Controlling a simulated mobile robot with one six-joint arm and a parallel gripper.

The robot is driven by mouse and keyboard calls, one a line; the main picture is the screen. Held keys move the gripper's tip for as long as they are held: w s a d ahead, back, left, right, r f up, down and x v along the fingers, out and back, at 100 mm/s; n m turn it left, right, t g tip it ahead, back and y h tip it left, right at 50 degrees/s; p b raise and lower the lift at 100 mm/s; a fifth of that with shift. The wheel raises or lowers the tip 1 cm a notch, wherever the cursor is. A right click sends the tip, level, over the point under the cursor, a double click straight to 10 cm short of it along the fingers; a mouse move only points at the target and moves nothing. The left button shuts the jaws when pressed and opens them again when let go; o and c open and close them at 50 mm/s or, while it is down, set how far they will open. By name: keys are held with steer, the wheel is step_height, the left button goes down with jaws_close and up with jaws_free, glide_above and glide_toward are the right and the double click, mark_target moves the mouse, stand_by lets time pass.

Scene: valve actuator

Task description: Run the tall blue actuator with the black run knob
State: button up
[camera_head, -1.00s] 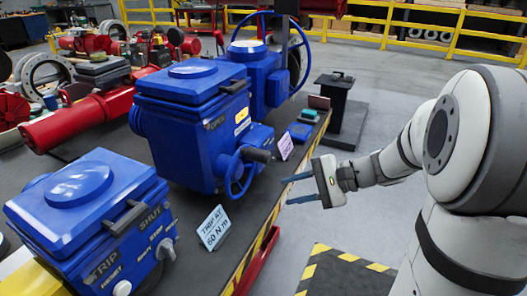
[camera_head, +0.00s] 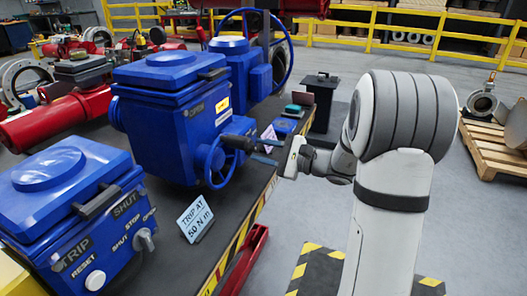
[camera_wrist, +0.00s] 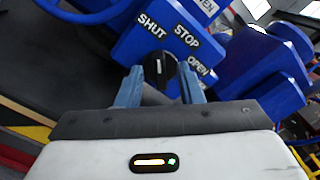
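The tall blue actuator (camera_head: 165,125) stands mid-bench in the head view, with a blue handwheel (camera_head: 216,160) on its right side. My gripper (camera_head: 264,152) is close to that side, fingers pointing left at the actuator. In the wrist view, the black run knob (camera_wrist: 160,68) with a white pointer line shows between the fingertips of my gripper (camera_wrist: 160,85). Labels SHUT, STOP and OPEN (camera_wrist: 198,67) are beside it. The fingers are apart; I cannot tell whether they touch the knob. A black cylindrical piece (camera_head: 238,142) beside the handwheel shows in the head view.
A lower blue actuator (camera_head: 70,210) with its own knob is at front left. A sign reading TRIP AT 50 N m (camera_head: 195,216) stands between them. Another blue actuator with a large handwheel (camera_head: 285,55) is behind.

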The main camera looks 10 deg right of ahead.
steer(key=shift+w+a, duration=0.15)
steer(key=shift+c, duration=0.3)
jaws_close()
steer(key=shift+r+p, duration=0.1)
steer(key=shift+p, duration=0.25)
steer(key=m+p, duration=0.3)
steer(key=m, duration=0.1)
steer(key=shift+r+p, duration=0.15)
steer(key=shift+p, duration=0.2)
steer(key=m+p, duration=0.2)
steer(key=p, duration=0.1)
steer(key=shift+m, duration=0.4)
steer(key=shift+m+p, duration=0.8)
steer(key=shift+m, duration=0.1)
steer(key=shift+w+f, duration=0.1)
steer(key=shift+f, duration=0.1)
